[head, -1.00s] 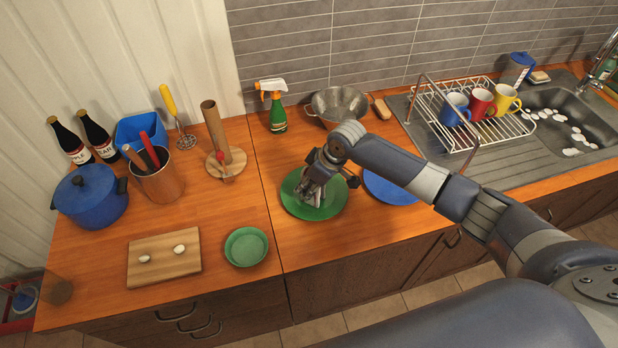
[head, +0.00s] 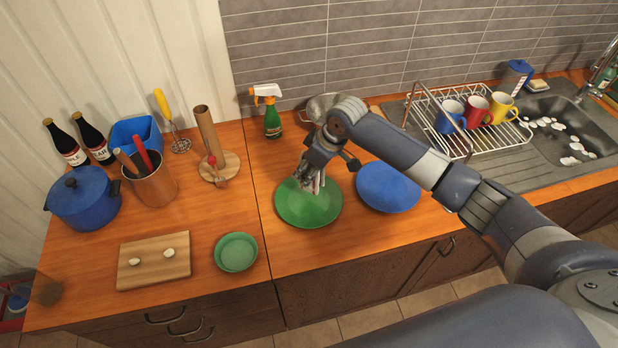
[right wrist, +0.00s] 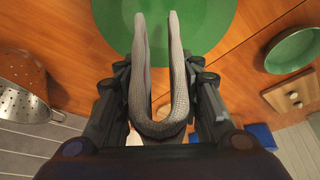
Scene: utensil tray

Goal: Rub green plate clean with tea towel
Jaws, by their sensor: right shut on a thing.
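The green plate (head: 305,212) lies on the wooden counter in the middle of the head view. It also shows at the top of the right wrist view (right wrist: 218,40). My right gripper (head: 313,178) is over the plate's back part, pointing down. It is shut on the tea towel (right wrist: 160,128), a grey cloth folded into a U, with its two ends hanging toward the plate. Whether the cloth touches the plate I cannot tell. No dirt can be made out on the visible part of the plate. My left gripper is not in view.
A blue plate (head: 388,190) lies just right of the green plate. A colander (head: 322,103) and a spray bottle (head: 271,112) stand behind. A small green bowl (head: 236,252) and a cutting board (head: 140,272) are to the left. A dish rack (head: 470,150) with mugs is to the right.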

